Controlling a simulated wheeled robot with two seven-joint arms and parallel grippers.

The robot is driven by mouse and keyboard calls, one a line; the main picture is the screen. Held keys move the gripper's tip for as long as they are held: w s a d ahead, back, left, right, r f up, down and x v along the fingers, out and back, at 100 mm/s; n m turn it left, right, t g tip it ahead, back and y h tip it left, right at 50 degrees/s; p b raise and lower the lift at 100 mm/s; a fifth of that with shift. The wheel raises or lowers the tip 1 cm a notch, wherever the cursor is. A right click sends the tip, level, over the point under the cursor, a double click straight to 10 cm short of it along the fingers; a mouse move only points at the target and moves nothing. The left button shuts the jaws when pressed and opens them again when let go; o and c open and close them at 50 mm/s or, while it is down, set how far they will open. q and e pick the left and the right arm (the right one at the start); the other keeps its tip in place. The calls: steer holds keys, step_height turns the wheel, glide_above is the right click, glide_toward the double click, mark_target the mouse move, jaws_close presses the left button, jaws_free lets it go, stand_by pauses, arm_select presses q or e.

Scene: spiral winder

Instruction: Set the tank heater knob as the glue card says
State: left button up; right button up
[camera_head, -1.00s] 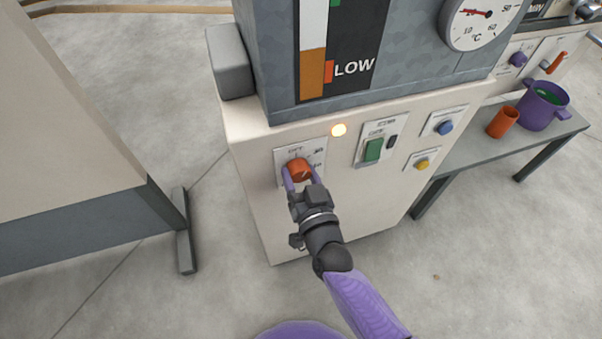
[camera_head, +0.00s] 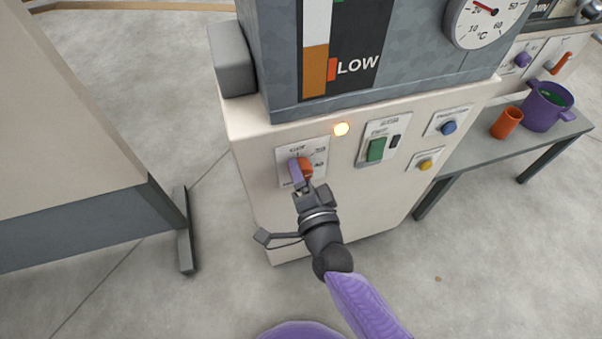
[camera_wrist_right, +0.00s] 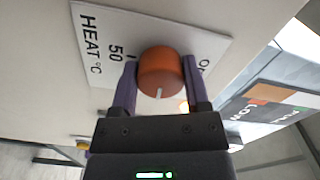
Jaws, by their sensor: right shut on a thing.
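The orange heater knob (camera_head: 305,165) sits on a white plate (camera_head: 320,157) with OFF and number marks, on the cream front of the tank cabinet. In the right wrist view the knob (camera_wrist_right: 160,72) shows a pale pointer line, and the plate (camera_wrist_right: 98,22) reads "HEAT °C" and "50". My right gripper (camera_head: 300,172) is shut on the knob, with a purple finger on either side in the wrist view (camera_wrist_right: 160,88). The gripper looks rolled, and one finger hides part of the plate. The glue card is not recognisable. My left gripper is not in view.
A lit amber lamp (camera_head: 342,129) is above the knob. A green switch (camera_head: 376,149), a blue button (camera_head: 448,127) and a yellow button (camera_head: 425,164) are to its right. The dial thermometer (camera_head: 487,18) is above. A side table (camera_head: 470,150) holds an orange cup (camera_head: 506,122) and a purple pot (camera_head: 545,106).

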steer(key=m, duration=0.2)
steer(key=shift+m, duration=0.4)
steer(key=m+b, duration=0.1)
steer(key=m, duration=0.1)
steer(key=shift+m, duration=0.4)
steer(key=shift+r+m, duration=0.1)
steer(key=shift+m, duration=0.7)
